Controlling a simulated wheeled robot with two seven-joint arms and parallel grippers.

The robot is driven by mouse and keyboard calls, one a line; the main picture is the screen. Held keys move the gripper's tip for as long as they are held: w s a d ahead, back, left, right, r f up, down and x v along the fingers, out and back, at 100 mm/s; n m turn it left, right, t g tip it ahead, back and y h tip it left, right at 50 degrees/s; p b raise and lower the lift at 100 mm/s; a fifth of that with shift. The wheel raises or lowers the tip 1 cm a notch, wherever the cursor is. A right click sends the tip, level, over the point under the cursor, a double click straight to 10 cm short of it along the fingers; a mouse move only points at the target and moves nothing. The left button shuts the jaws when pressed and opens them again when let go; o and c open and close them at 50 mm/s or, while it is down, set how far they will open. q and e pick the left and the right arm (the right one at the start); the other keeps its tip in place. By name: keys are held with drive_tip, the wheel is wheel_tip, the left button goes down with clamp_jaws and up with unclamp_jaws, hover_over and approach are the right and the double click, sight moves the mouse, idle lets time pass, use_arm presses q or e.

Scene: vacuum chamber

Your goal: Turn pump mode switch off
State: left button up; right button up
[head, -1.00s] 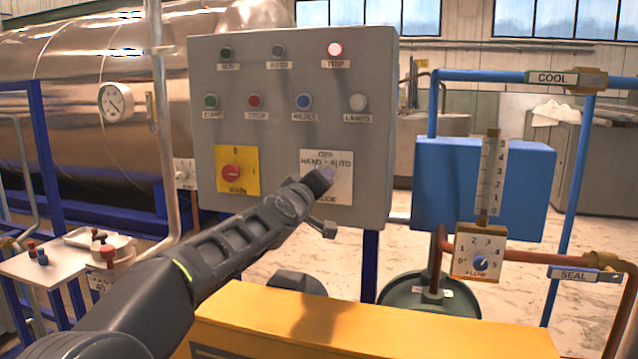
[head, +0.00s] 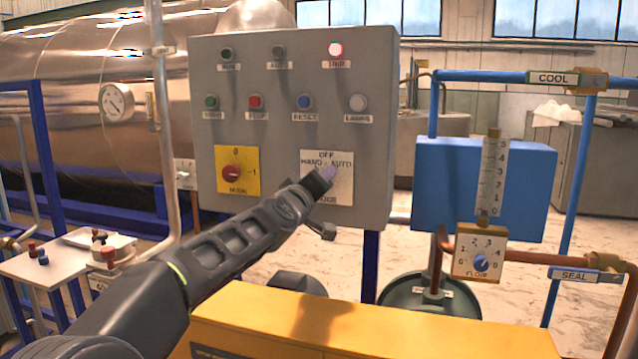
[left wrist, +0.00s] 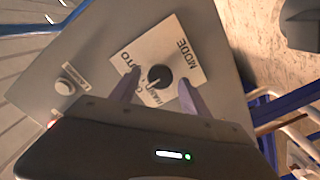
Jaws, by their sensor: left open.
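The pump mode switch is a black knob (left wrist: 159,76) on a white plate (head: 340,192) marked OFF, HAND, AUTO and MODE. The plate is at the lower right of the grey control panel (head: 290,130). My left gripper (head: 328,174) is in front of the plate and hides the knob in the head view. In the left wrist view my left gripper (left wrist: 155,90) is open, with its two fingers apart on either side of the knob. I cannot tell whether they touch it. The knob's pointer direction is not clear. My right gripper is not in view.
A red main switch (head: 231,173) on a yellow plate is left of the mode plate. A yellow cabinet (head: 370,325) stands below; a flow gauge (head: 480,255) and pipes are at right.

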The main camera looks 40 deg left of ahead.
use_arm(q)
drive_tip(key=v, duration=0.7)
drive_tip(key=shift+s, duration=0.1)
idle(0.4)
